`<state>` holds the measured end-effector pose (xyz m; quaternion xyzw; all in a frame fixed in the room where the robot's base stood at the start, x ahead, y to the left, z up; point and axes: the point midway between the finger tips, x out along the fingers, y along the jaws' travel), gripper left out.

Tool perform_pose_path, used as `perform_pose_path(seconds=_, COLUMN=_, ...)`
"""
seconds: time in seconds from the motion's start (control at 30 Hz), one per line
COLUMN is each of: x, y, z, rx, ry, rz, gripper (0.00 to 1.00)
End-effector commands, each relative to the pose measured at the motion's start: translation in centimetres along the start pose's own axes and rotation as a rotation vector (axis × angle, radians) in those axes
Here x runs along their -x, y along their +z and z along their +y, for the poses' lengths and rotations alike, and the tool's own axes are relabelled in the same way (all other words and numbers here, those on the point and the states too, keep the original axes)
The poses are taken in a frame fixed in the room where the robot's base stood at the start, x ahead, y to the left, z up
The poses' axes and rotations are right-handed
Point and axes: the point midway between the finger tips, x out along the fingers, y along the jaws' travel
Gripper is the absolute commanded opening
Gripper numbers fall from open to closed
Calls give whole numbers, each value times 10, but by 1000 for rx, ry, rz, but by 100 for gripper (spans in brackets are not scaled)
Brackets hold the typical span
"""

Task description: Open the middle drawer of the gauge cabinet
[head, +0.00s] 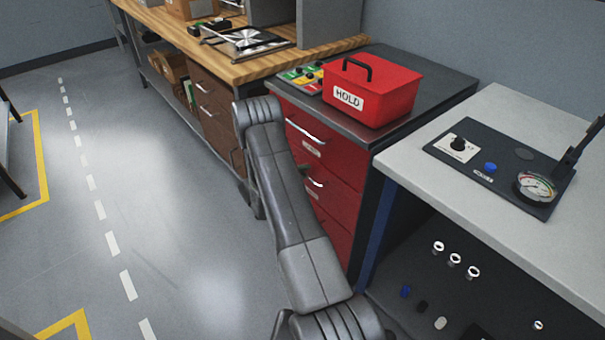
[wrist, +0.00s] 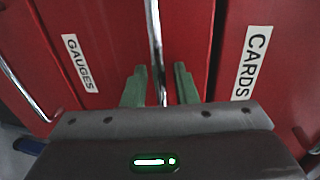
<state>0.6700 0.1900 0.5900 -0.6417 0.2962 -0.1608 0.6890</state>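The gauge cabinet is a red drawer unit (head: 340,172) with a dark top, standing in the middle of the head view. Its middle drawer has a bar handle (head: 314,182), partly hidden by my arm. In the wrist view my gripper (wrist: 159,75) faces the red drawer fronts with its green fingers apart. An upright-looking handle bar (wrist: 154,40) runs between the fingers, with a visible gap on each side. Labels GAUGES (wrist: 80,62) and CARDS (wrist: 252,62) flank it. The drawers appear closed. In the head view my gripper is mostly hidden behind my arm.
A red HOLD box (head: 370,92) and a panel of coloured buttons (head: 302,77) sit on the cabinet. A grey bench with a gauge panel (head: 500,168) stands on the right. A wooden workbench (head: 290,62) with brown drawers adjoins the left.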

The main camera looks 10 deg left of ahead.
Motion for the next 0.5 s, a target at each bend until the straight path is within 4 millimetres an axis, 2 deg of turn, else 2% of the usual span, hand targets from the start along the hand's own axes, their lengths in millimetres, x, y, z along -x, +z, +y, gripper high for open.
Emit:
perform_pose_path(seconds=0.13, x=0, y=0, z=0, rx=0, ry=0, rz=0, gripper=26)
perform_pose_path(seconds=0.27, x=0, y=0, z=0, rx=0, ry=0, rz=0, gripper=3)
perform_pose_path(seconds=0.3, x=0, y=0, z=0, rx=0, ry=0, rz=0, gripper=0)
perform_pose_path(seconds=0.5, x=0, y=0, z=0, rx=0, ry=1, rz=0, gripper=0)
